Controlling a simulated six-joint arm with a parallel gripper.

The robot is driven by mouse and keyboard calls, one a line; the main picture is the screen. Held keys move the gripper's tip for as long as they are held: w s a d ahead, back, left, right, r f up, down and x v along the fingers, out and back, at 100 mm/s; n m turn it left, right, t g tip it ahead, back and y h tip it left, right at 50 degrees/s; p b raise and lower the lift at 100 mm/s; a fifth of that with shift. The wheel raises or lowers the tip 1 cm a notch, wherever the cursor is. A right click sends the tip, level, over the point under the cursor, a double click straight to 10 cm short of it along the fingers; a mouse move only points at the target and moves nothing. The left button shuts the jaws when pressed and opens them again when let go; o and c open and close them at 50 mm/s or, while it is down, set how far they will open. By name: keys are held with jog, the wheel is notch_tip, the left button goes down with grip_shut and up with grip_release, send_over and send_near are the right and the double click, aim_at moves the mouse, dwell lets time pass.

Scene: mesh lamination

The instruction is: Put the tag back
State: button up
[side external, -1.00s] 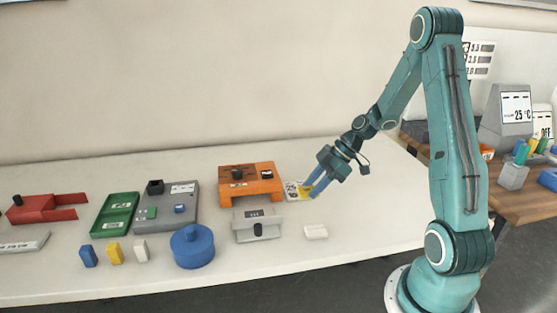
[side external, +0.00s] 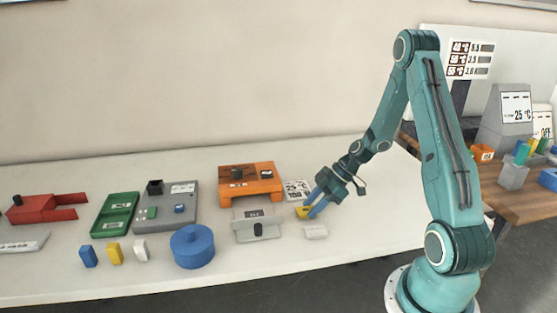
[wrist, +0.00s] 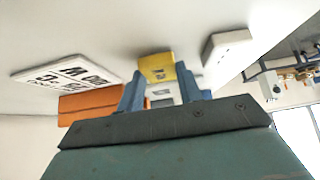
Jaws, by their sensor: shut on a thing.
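My gripper (side external: 312,203) is shut on a yellow tag (side external: 303,212), low over the right part of the white table. In the wrist view the yellow tag (wrist: 157,66) sits between the tips of my two blue fingers (wrist: 160,85). A white card with black print (side external: 297,190) lies just behind the gripper, and a white block (side external: 316,232) lies in front of it. Both also show in the wrist view, the card (wrist: 66,75) at the left and the block (wrist: 226,48) at the right. I cannot tell whether the tag touches the table.
An orange press-like fixture (side external: 251,183) and a white-grey fixture (side external: 257,228) stand left of my gripper. Further left are a blue round pot (side external: 192,250), a grey device (side external: 170,215), a green tray (side external: 108,231) and a red fixture (side external: 46,209). The table right of my gripper is clear.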

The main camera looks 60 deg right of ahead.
jog(key=shift+f, duration=0.35)
jog(key=o, duration=1)
jog(key=shift+o, duration=0.2)
jog(key=shift+r, duration=0.25)
jog(key=v, duration=1.2)
